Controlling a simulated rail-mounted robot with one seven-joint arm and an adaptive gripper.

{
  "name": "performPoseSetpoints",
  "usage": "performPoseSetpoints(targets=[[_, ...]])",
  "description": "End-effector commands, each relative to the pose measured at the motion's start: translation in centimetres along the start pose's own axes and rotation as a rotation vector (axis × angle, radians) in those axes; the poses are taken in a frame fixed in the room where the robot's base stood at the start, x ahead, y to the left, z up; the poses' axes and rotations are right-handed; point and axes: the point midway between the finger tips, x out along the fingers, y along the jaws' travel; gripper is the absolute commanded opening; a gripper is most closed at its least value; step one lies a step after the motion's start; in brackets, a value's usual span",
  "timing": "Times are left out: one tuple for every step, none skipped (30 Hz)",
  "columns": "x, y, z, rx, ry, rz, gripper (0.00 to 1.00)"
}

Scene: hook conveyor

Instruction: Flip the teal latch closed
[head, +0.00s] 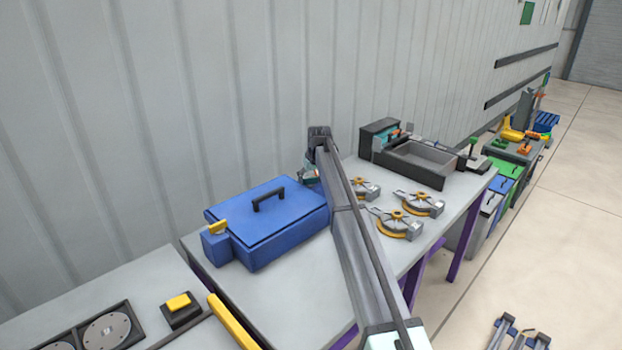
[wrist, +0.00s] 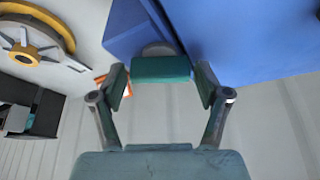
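The teal latch (wrist: 161,70) is in the upper middle of the wrist view, against the blue box (wrist: 240,35). My gripper (wrist: 161,88) has its fingers spread, one on each side of the latch. I cannot tell whether the pads touch it. In the head view the blue box (head: 265,222) stands on the grey table with a black handle on its lid. My gripper (head: 308,174) is beyond the box's right end, mostly hidden behind my arm. The latch's angle is hard to tell.
Several yellow-rimmed round devices (head: 398,222) lie on the table right of my arm. A dark tray machine (head: 415,165) stands farther back. A yellow latch (head: 218,228) is on the box's left end. The corrugated wall (head: 150,110) is close behind.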

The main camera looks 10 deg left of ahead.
Motion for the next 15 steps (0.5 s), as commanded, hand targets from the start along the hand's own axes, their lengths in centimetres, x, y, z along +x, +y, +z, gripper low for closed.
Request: performPoseSetpoints(targets=[[-0.01, 0.0, 0.0, 0.0, 0.0, 0.0, 0.45], [-0.01, 0.0, 0.0, 0.0, 0.0, 0.0, 0.34], [0.0, 0.0, 0.01, 0.0, 0.0, 0.0, 0.27], [0.0, 0.0, 0.01, 0.0, 0.0, 0.0, 0.28], [0.0, 0.0, 0.01, 0.0, 0.0, 0.0, 0.28], [0.0, 0.0, 0.01, 0.0, 0.0, 0.0, 0.28], [0.01, 0.01, 0.01, -0.001, 0.0, 0.0, 0.28], [0.02, 0.01, 0.02, -0.003, 0.0, -0.002, 0.28], [0.06, 0.04, 0.02, -0.01, -0.001, -0.005, 0.28], [0.09, 0.05, 0.02, -0.018, -0.001, -0.009, 0.28], [0.13, 0.06, 0.03, -0.031, -0.001, -0.014, 0.28], [0.18, 0.1, 0.03, -0.053, -0.001, -0.024, 0.28], [0.22, 0.13, 0.02, -0.074, -0.001, -0.032, 0.28], [0.25, 0.14, 0.01, -0.098, -0.001, -0.042, 0.28], [0.29, 0.15, -0.01, -0.134, 0.0, -0.057, 0.28]])
